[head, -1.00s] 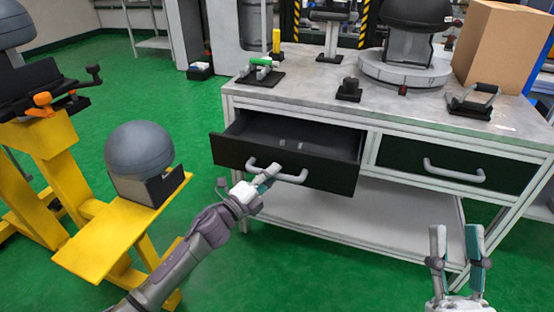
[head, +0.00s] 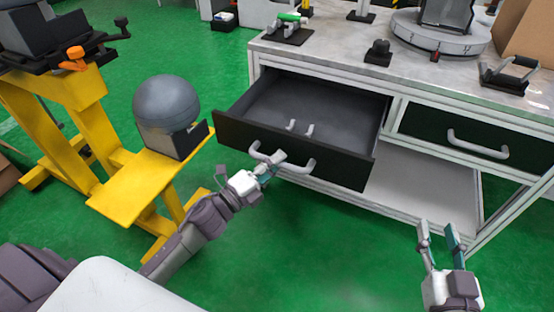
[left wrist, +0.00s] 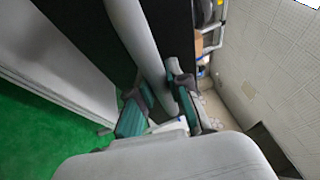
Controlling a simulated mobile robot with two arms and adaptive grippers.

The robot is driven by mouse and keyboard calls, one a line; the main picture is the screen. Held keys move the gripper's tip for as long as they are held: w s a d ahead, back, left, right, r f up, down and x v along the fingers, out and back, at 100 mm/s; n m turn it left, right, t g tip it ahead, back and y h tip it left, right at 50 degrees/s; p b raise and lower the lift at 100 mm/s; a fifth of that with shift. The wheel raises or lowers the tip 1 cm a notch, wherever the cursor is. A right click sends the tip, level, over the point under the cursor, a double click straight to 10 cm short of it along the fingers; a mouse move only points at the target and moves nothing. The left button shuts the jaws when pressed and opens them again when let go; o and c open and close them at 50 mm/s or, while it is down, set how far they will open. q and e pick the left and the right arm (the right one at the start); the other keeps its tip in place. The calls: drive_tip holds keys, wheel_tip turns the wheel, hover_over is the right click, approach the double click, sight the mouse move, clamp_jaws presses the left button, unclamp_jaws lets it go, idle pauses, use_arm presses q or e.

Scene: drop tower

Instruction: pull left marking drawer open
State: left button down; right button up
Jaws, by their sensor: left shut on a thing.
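The left marking drawer (head: 315,162) has a black front and stands well out of the table (head: 335,52). Two small pale upright pieces (head: 300,128) are inside it. My left gripper (head: 270,166) is shut on the drawer's light grey bar handle (head: 300,166). In the left wrist view the handle (left wrist: 143,45) runs between the green-padded fingers of my left gripper (left wrist: 158,98). My right gripper (head: 438,240) is open and empty, in front of the table's right part.
The right drawer (head: 440,128) is closed. A yellow stand (head: 120,195) with a grey dome (head: 168,104) is close to the left of my left arm. Green floor is free before the table. Several fixtures sit on the tabletop.

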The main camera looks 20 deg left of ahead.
use_arm(q)
drive_tip(key=c, duration=1.1)
unclamp_jaws()
drive_tip(key=v, duration=1.2)
